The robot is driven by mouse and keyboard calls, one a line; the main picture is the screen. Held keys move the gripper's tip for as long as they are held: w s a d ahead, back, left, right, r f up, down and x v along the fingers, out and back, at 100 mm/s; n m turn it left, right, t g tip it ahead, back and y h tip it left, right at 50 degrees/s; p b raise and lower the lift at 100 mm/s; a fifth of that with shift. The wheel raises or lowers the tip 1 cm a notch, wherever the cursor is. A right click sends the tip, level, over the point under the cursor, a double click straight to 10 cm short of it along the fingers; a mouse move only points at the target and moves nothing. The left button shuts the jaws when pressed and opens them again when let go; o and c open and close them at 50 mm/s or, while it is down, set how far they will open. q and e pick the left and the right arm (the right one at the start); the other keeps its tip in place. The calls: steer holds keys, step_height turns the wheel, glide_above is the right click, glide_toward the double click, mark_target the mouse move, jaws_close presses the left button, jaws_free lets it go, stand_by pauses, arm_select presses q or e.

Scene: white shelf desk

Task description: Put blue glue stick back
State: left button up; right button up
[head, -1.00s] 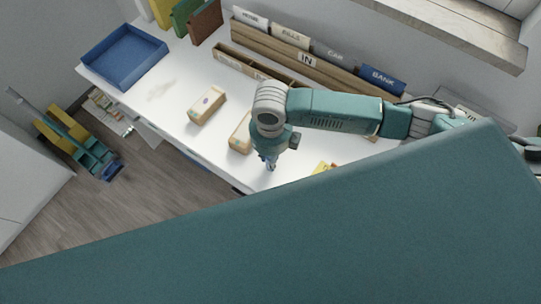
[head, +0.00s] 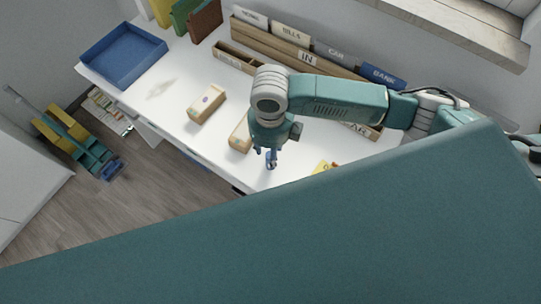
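My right gripper (head: 266,156) comes in from the right and points down over the front part of the white desk (head: 190,95). Its fingers are small and dark blue in this view. A small blue shape shows at the fingertips; I cannot tell whether it is the blue glue stick or part of a finger. Whether the fingers are open or shut on something is unclear. My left gripper is not in view. The blue glue stick is not clearly seen elsewhere.
Two tan boxes (head: 207,104) (head: 240,134) are left of the gripper. A blue tray (head: 124,55) is at the desk's left end. A wooden file organizer (head: 285,47) stands along the back, with a low wooden holder (head: 236,57). A yellow item (head: 320,168) lies to the right.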

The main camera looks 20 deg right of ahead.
step_height(320, 180, up, 9)
steer(key=b, duration=0.1)
steer(key=shift+f, duration=0.2)
stand_by(0.5)
